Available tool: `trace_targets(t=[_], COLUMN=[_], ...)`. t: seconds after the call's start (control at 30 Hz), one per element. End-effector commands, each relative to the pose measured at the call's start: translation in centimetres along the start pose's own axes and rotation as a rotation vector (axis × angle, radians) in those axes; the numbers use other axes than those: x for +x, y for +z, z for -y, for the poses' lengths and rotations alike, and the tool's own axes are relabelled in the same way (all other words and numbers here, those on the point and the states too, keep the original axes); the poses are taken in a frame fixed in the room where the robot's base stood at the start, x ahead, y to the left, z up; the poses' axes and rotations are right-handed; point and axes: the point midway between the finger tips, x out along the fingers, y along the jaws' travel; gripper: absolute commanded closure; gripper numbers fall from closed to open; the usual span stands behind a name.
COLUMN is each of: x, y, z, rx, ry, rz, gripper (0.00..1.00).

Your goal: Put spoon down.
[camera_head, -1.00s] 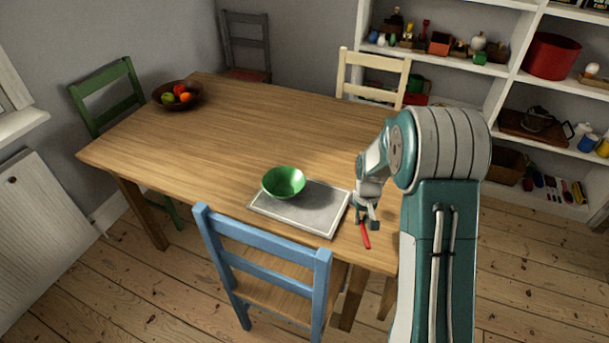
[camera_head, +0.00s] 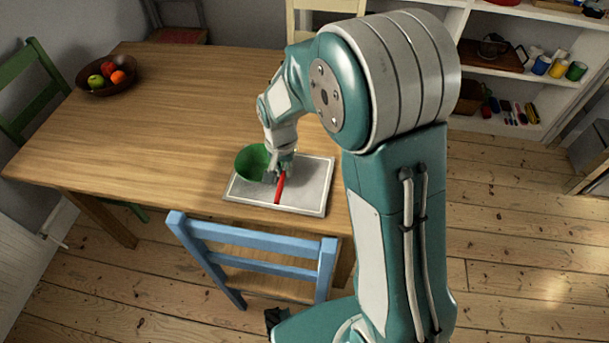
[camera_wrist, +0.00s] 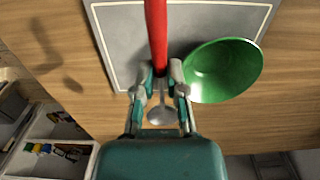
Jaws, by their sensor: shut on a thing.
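My gripper (camera_head: 280,172) is shut on the spoon, whose red handle (camera_head: 280,188) shows in the head view. In the wrist view my gripper (camera_wrist: 163,80) pinches the spoon near where the red handle (camera_wrist: 156,35) meets the metal; the silver bowl end (camera_wrist: 162,115) sticks out between the fingers. The spoon is over the grey tray (camera_head: 310,195), beside the green bowl (camera_head: 251,163). The tray also shows in the wrist view (camera_wrist: 115,40), with the green bowl (camera_wrist: 225,70) right of the gripper. I cannot tell whether the spoon touches the tray.
The wooden table (camera_head: 180,120) is mostly clear. A fruit bowl (camera_head: 108,85) stands at its far left. A blue chair (camera_head: 250,250) is at the near edge, and a green chair (camera_head: 30,90) at the left. White shelves (camera_head: 460,30) stand behind.

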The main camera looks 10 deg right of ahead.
Motion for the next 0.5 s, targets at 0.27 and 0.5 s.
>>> trace_targets(t=[0.27, 0.5], x=[3.2, 6.6], y=[-4.1, -6.2], z=[-4.0, -5.9], rx=[0.003, 0.0], ry=[0.001, -0.001], rz=[0.003, 0.0], gripper=[1.0, 1.0])
